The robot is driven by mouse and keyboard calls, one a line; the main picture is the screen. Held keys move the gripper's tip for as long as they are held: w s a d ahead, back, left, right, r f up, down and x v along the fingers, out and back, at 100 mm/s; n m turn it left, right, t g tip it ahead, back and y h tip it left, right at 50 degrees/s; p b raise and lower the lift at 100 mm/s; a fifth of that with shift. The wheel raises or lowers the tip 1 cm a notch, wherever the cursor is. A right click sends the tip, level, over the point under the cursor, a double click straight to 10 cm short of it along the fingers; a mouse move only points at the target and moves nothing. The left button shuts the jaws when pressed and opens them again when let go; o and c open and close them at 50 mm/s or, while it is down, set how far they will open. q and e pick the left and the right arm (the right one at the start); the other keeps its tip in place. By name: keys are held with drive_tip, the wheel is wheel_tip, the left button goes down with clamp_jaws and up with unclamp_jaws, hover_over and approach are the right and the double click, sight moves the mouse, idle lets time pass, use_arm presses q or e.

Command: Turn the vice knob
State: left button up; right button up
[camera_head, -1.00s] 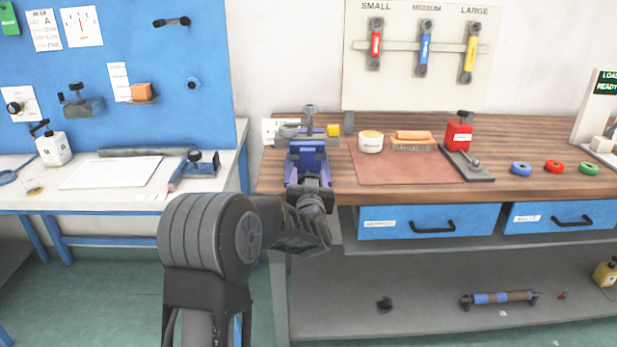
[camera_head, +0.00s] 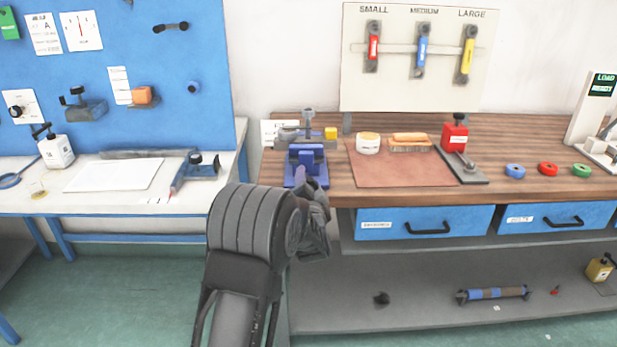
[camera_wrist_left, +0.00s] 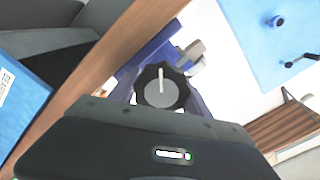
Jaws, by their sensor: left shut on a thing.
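The blue vice (camera_head: 306,157) stands at the front left edge of the wooden bench. My left gripper (camera_head: 314,186) is at the vice's front end, and my own wrist hides most of that end in the head view. In the left wrist view the vice knob (camera_wrist_left: 162,88) is round, dark and scalloped, with a pale line across its grey face. The blue vice body (camera_wrist_left: 148,58) shows behind it. The dark gripper body (camera_wrist_left: 150,145) lies close in front of the knob, and the gripper is shut on the knob. Its fingertips are hard to see. My right gripper is not in view.
A brown mat (camera_head: 400,170) with a white tub (camera_head: 368,144) and a brush (camera_head: 409,143) lies right of the vice. Blue drawers (camera_head: 425,220) sit below the bench top. A blue-framed side table (camera_head: 110,195) is at left.

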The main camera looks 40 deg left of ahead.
use_arm(q)
drive_tip(key=m+p, duration=0.1)
drive_tip(key=m, duration=0.2)
drive_tip(key=shift+f+m, duration=0.1)
drive_tip(key=shift+m, duration=0.2)
drive_tip(key=shift+d+p, duration=0.1)
drive_tip(key=shift+p, duration=0.2)
drive_tip(key=o, duration=1.4)
drive_tip(key=shift+f, duration=0.1)
